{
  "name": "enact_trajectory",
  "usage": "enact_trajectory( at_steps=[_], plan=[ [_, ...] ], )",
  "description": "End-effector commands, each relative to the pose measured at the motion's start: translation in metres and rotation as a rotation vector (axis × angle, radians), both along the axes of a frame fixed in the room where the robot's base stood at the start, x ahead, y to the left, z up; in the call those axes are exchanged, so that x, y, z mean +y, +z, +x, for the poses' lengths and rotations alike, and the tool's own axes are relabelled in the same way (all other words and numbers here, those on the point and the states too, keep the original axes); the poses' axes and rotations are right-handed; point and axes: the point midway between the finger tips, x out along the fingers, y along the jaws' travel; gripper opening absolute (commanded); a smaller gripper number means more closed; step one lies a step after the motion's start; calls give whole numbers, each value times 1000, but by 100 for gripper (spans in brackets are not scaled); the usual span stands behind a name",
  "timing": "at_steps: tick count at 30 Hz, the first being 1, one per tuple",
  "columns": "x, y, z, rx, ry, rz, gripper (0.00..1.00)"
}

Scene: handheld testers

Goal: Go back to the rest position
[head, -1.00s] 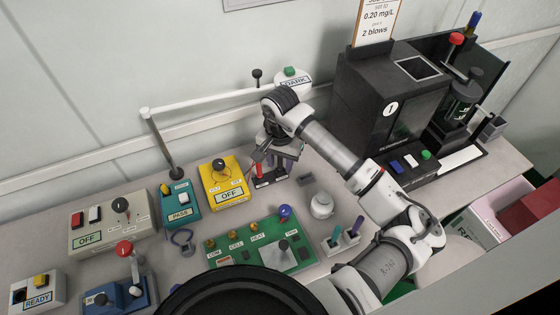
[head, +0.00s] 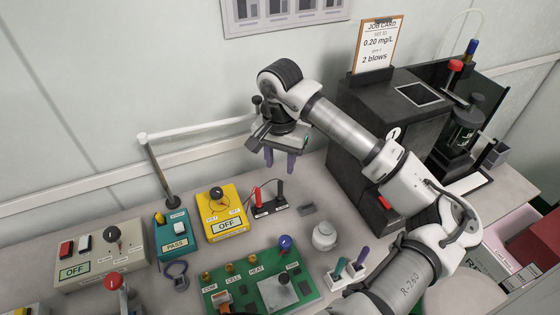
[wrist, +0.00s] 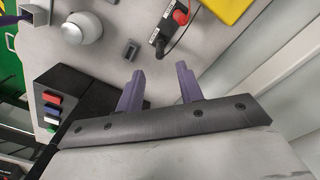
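My gripper (head: 281,160) is raised above the back of the bench in the head view, in front of the wall. Its two purple fingers point down and stand apart with nothing between them. In the wrist view the same open fingers (wrist: 160,90) show over bare grey bench top. Below it, a black holder (head: 268,209) with a red and a black probe sits on the bench, apart from the fingers. The holder also shows in the wrist view (wrist: 160,42).
A yellow tester (head: 222,226) reading OFF, a teal PASS box (head: 172,243) and a green board (head: 235,288) stand below. A tall black machine (head: 375,115) with a job card (head: 376,45) stands right. A white lamp arm (head: 200,129) runs behind the gripper.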

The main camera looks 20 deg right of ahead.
Motion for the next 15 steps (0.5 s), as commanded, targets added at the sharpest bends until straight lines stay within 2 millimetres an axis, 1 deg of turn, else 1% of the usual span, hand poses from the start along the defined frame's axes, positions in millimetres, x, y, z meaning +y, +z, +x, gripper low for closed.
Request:
enact_trajectory(
  at_steps=[5, 15],
  plan=[
    [0, 8, 0, 0, 0, 0, 37],
    [0, 8, 0, 0, 0, 0, 37]
  ],
)
